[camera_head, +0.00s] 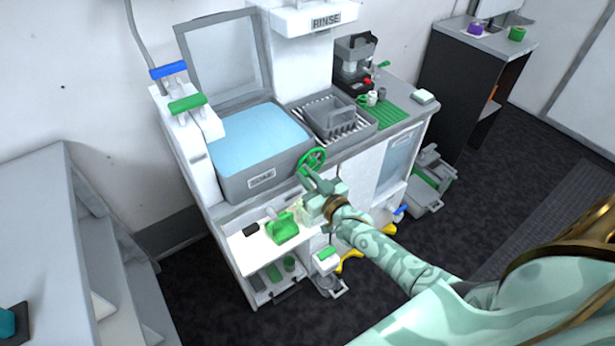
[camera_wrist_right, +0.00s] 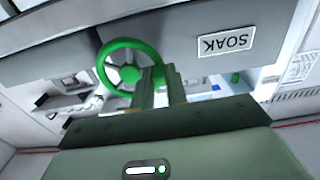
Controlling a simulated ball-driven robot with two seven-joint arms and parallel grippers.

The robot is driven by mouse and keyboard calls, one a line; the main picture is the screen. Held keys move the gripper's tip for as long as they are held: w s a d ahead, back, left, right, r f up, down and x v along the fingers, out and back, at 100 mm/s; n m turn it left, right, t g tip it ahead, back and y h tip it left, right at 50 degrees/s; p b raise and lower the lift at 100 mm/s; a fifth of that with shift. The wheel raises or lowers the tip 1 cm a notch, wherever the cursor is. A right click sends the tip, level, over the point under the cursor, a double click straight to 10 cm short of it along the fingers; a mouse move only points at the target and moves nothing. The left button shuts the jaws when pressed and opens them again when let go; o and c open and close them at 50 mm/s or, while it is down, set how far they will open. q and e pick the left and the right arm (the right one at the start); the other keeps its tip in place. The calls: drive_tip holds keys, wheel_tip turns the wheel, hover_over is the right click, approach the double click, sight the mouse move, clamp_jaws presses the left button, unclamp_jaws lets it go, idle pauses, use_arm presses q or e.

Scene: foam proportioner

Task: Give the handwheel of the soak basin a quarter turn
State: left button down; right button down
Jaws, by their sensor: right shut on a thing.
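The soak basin (camera_head: 240,186) is a grey tub of blue liquid with its lid raised; its label is upside down in the right wrist view (camera_wrist_right: 205,50). The green handwheel (camera_head: 322,155) is on the basin's front, right of the SOAK label. It also shows in the right wrist view (camera_wrist_right: 126,46), with its spokes and hub visible. My right gripper (camera_head: 308,172) is at the wheel's near side. In the right wrist view its fingers (camera_wrist_right: 160,78) are shut on the wheel's rim, hiding part of it. My left gripper is not in view.
Blue (camera_head: 168,70) and green (camera_head: 187,103) handles stand left of the basin. A grey rack (camera_head: 335,118) and a green mat (camera_head: 385,113) lie to its right. A lower shelf holds a green item (camera_head: 282,228) below the wheel. Dark floor (camera_head: 440,240) is open at right.

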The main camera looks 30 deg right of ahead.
drive_tip(key=shift+f, duration=0.15)
drive_tip(key=c, duration=1.4)
unclamp_jaws()
drive_tip(key=shift+s, duration=0.1)
drive_tip(key=s+d+p, duration=0.1)
drive_tip(key=s+p, duration=0.1)
drive_tip(key=s, duration=1.4)
drive_tip(key=shift+d, duration=0.15)
